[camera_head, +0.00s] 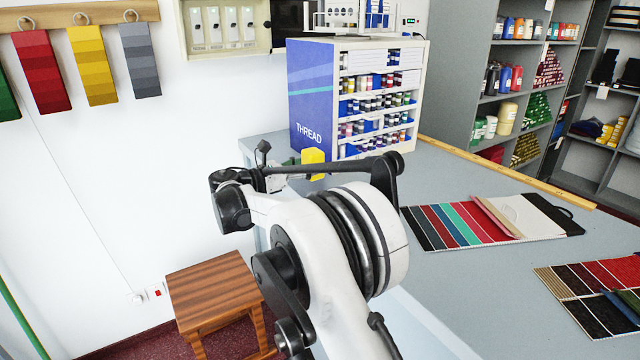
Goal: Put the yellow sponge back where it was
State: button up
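A yellow block, which looks like the sponge (313,157), shows near the far left corner of the counter, in front of the thread cabinet. A black bar of my arm crosses in front of its lower part. What seems to be my gripper (274,168) is just left of the sponge, small and partly covered by my arm. I cannot tell whether its fingers are open or shut, or whether it touches the sponge. I also cannot tell whether the sponge rests on the counter.
The thread cabinet (313,98) stands close behind the sponge. A wooden strip (500,172) runs along the counter's (440,290) back edge. Swatch cards (455,226) and a darker swatch set (590,290) lie to the right. A wooden stool (212,282) stands at lower left.

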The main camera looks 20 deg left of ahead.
jog(key=w+d+f, duration=0.2)
jog(key=shift+w+f, duration=0.1)
jog(key=shift+w, duration=0.2)
jog(key=shift+f+b, duration=0.3)
jog(key=shift+f, duration=1.6)
jog(key=shift+f, duration=0.25)
jog(key=o, duration=1.3)
jog(key=shift+r, duration=0.15)
jog(key=shift+s+r, duration=0.1)
jog(key=shift+r, duration=0.1)
jog(key=v, duration=1.1)
jog(key=shift+s+a+f, duration=0.1)
jog(key=shift+s+a, duration=0.15)
jog(key=shift+a, duration=0.1)
